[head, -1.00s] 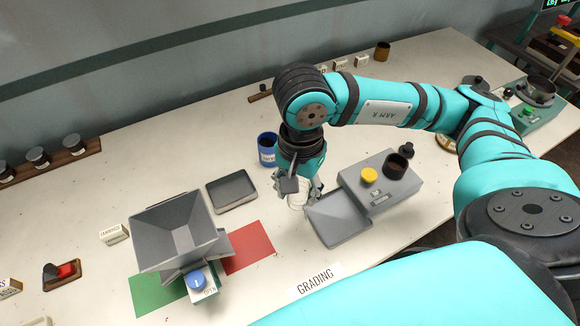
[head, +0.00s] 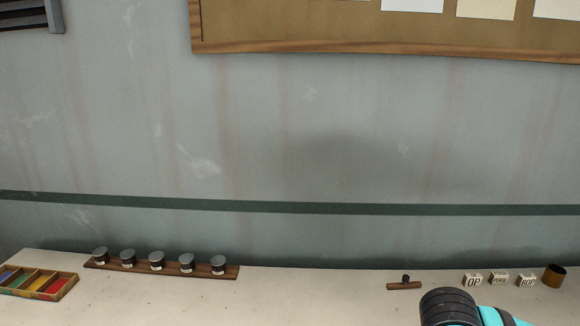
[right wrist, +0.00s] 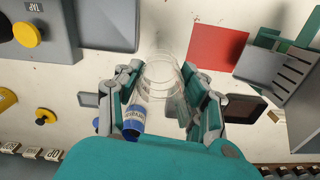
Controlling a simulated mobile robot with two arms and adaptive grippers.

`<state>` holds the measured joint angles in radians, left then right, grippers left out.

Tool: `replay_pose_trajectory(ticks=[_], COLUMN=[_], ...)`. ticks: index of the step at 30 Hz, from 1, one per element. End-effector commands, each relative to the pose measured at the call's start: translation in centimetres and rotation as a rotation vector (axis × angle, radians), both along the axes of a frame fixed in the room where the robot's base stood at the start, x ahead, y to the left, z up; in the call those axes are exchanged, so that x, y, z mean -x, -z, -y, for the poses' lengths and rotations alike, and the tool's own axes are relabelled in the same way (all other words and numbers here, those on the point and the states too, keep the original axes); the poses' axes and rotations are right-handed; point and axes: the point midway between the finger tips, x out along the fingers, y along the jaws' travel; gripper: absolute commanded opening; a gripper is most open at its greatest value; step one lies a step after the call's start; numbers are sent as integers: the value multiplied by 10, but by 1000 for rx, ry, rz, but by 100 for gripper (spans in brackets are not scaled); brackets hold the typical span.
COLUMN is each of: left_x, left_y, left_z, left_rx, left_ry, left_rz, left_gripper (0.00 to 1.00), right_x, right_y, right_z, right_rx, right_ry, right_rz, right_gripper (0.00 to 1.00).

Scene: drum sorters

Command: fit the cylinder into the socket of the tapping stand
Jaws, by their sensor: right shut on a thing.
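In the right wrist view, my right gripper (right wrist: 163,88) is shut on a clear, see-through cylinder (right wrist: 161,72), with a finger on each side of it. The tapping stand (right wrist: 65,38), grey with a TAP label and a yellow button (right wrist: 27,34), is at the upper left, apart from the cylinder. Its socket cannot be made out clearly; a dark part is cut off at the left edge. In the head view only the top of my right arm shows at the bottom right. My left gripper is in neither view.
A blue labelled cup (right wrist: 132,118) is close by the left finger in the right wrist view. A red mat (right wrist: 218,45) and a grey hopper (right wrist: 280,82) are to the right. In the head view, a rack of lidded tins (head: 157,267) stands along the wall.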

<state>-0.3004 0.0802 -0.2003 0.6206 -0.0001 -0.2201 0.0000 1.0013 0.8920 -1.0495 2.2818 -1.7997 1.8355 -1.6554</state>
Motion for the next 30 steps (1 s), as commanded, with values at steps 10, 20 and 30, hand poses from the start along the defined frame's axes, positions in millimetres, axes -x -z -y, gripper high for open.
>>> replay_pose_trajectory(ticks=[10,20,30], left_x=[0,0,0], left_y=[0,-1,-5], left_z=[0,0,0], left_rx=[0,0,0], left_ry=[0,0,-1], left_rz=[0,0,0], left_gripper=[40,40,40], right_x=[-11,-4,24], right_y=[4,1,-15], right_z=[0,2,17], right_rx=[2,-3,0], right_ry=[-221,-121,380], right_rz=[1,-1,-2], right_gripper=[1,1,1])
